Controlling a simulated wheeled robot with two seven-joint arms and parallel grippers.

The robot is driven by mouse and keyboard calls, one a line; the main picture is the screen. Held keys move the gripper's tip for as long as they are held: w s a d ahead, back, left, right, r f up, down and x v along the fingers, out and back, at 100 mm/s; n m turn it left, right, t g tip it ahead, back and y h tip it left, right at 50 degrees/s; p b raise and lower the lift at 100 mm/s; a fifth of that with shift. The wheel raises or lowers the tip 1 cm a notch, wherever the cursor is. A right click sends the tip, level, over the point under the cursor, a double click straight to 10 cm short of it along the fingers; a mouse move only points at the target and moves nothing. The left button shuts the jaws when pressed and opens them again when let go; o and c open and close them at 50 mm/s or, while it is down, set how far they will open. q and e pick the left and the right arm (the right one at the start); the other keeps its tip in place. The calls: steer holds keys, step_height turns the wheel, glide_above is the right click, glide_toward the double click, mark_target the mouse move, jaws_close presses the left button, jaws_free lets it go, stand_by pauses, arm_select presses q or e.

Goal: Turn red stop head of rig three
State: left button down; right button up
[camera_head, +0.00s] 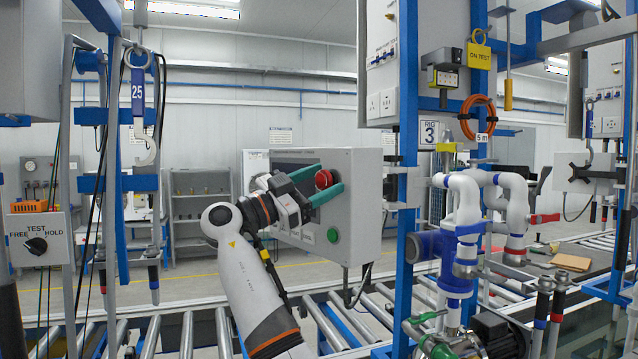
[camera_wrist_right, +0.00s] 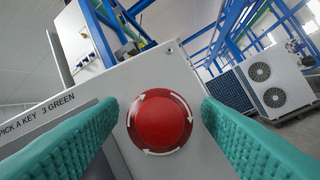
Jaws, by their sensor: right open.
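The red stop head (camera_head: 324,179) sits on the front of a grey control box (camera_head: 365,215) beside the rig three sign (camera_head: 429,132). In the right wrist view the red stop head (camera_wrist_right: 160,122) is round, with white arrows on its rim. My right gripper (camera_head: 322,184) has green fingers and is open, with one finger on each side of the head. In the right wrist view gaps show between the head and both fingers (camera_wrist_right: 162,128), so no contact is seen there. My left gripper is not in view.
A green button (camera_head: 333,235) is on the box below the red head. A blue post (camera_head: 407,180) and white pipes (camera_head: 463,200) stand to the right of the box. A roller conveyor (camera_head: 190,325) runs below. A FREE/TEST/HOLD switch box (camera_head: 38,240) hangs at left.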

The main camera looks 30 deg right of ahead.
steer(key=b+v, duration=0.2)
steer(key=v, duration=1)
